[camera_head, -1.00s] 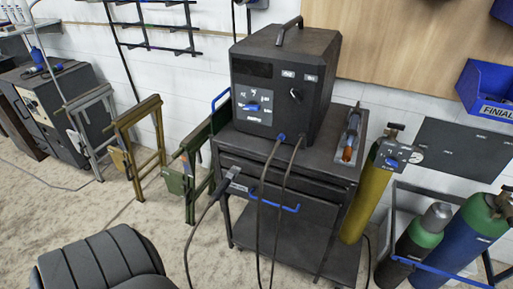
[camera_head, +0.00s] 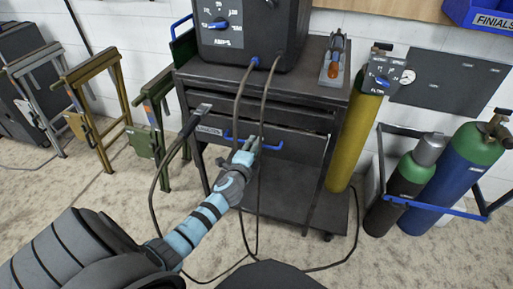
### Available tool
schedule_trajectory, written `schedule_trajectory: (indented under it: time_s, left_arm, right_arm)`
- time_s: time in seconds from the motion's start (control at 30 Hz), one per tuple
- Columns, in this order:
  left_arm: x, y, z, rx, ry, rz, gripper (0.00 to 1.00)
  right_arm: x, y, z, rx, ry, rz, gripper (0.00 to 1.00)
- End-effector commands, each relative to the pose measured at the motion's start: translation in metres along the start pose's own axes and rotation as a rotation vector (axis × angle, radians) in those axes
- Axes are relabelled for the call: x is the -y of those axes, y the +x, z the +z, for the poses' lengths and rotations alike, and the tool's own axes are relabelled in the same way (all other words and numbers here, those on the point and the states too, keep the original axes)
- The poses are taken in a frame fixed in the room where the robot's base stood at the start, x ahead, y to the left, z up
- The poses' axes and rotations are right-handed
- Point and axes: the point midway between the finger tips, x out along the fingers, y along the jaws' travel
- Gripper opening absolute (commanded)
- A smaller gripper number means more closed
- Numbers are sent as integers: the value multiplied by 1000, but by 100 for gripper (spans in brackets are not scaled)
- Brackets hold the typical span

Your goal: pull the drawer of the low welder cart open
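The low welder cart (camera_head: 335,94) is dark grey and stands against the wall, with a blue bar handle (camera_head: 272,146) on its drawer front (camera_head: 305,148). I see no clear gap showing the drawer pulled out. My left gripper (camera_head: 247,143) reaches up from the lower left and is at the left-middle part of the handle, covering some of it. The fingers are small here, and I cannot tell whether they are closed around the bar. My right gripper is not in view.
A welder (camera_head: 262,35) sits on the cart, and its dark cables hang in front of the drawer beside my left gripper. A yellow cylinder (camera_head: 352,140) stands right of the cart. A green trestle (camera_head: 150,140) stands to its left. Floor in front is mostly clear.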

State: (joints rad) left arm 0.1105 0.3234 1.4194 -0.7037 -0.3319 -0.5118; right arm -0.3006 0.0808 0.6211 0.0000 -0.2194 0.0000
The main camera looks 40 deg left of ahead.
Motion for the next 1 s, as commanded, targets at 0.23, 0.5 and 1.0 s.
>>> schedule_trajectory:
  time_s: [0.23,0.5,1.0]
  left_arm:
    - [-1,24,0,-1,-1,0,30]
    - [0,24,0,-1,-1,1,20]
    - [-1,23,-1,-2,-2,2,0]
  right_arm:
    - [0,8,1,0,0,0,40]
    - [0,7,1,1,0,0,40]
    - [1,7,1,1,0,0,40]
